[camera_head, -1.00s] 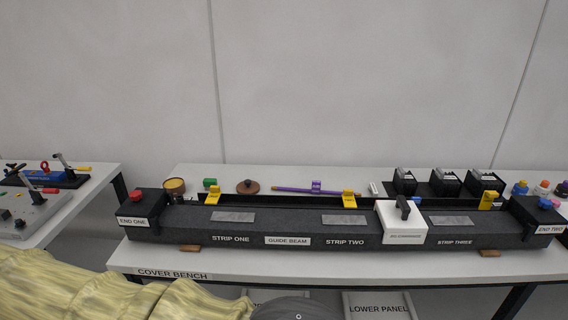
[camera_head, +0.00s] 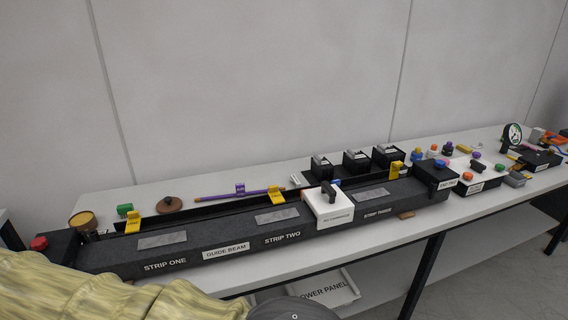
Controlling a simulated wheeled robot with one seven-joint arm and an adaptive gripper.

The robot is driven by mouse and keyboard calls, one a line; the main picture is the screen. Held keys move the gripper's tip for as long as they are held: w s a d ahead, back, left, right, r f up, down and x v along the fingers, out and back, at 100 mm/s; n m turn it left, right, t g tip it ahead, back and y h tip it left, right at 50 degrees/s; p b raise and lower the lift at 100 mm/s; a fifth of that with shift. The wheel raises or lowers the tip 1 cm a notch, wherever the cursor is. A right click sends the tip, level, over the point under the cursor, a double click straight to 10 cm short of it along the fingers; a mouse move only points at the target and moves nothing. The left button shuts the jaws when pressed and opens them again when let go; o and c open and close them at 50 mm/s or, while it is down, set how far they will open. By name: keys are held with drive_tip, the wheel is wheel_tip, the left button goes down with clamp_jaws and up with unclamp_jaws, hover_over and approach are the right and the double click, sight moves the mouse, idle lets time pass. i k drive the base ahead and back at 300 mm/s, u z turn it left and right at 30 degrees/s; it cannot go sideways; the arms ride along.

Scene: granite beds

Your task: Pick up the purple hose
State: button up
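The purple hose (camera_head: 218,197) is a thin straight purple length lying on the white bench behind the dark guide beam. Part of my arm in a pale yellow cover fills the lower left of the head view. I cannot make out gripper fingers there.
The long black guide beam (camera_head: 205,242) lies along the front of the bench (camera_head: 335,240), with yellow clips and a white block (camera_head: 328,206). A green block (camera_head: 125,209), a brown disc (camera_head: 169,204) and black boxes (camera_head: 355,160) stand behind it. More items crowd the right end.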

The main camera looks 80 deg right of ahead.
sight(240, 192)
drive_tip(key=z, duration=1.8)
